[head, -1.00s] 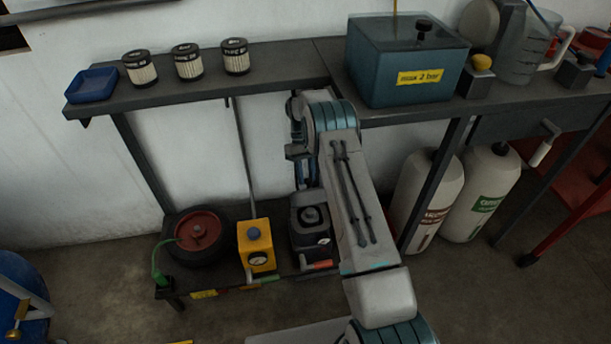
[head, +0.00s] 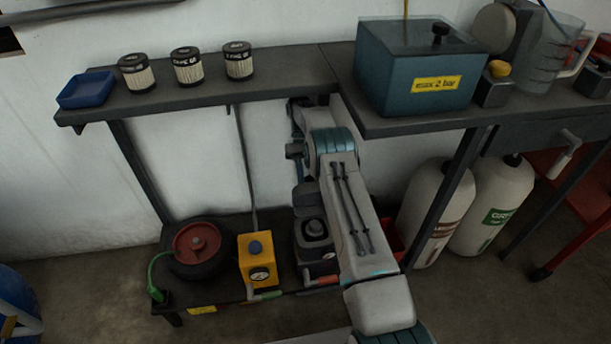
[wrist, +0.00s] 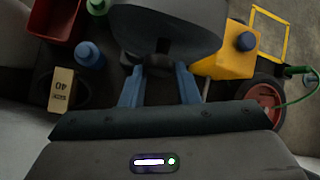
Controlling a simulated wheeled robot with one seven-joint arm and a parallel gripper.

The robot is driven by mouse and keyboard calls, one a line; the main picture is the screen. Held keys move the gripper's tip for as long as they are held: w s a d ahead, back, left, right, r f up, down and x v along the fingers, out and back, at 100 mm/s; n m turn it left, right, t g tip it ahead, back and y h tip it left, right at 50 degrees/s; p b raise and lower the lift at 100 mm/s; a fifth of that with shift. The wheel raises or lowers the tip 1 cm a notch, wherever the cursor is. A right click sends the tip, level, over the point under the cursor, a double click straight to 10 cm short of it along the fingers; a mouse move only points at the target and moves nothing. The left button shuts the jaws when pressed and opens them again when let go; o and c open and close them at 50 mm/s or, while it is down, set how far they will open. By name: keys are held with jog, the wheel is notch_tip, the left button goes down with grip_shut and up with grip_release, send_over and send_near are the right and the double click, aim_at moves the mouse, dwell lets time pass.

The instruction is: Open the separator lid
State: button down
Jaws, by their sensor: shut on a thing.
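In the wrist view a large dark rounded part (wrist: 165,28), apparently of the separator lid, fills the top middle. My gripper (wrist: 159,82) has its two blue fingers on either side of a narrower dark piece below that part and is shut on it. The fingers are hard to make out in the head view. I cannot tell how far the lid is raised.
The yellow box (head: 257,262) with a gauge and the red-hubbed wheel (head: 198,245) stand left of the separator. A red bin (wrist: 55,18) and a small size-labelled box (wrist: 62,89) are close by. The bench top (head: 300,75) overhangs the shelf. Two cylinders (head: 437,212) (head: 495,200) stand right.

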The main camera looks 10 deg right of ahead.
jog(key=shift+d+f+g, duration=0.3)
jog(key=shift+d+f, duration=0.1)
jog(key=shift+d, duration=0.05)
jog(key=c, duration=1.5)
grip_release()
jog(key=o, duration=0.4)
jog(key=shift+d, duration=0.25)
jog(key=shift+w+a+r, duration=0.1)
jog(key=shift+a+r, duration=0.05)
jog(key=shift+a, duration=0.2)
jog(key=shift+a+r, duration=0.1)
jog(key=shift+a, duration=0.05)
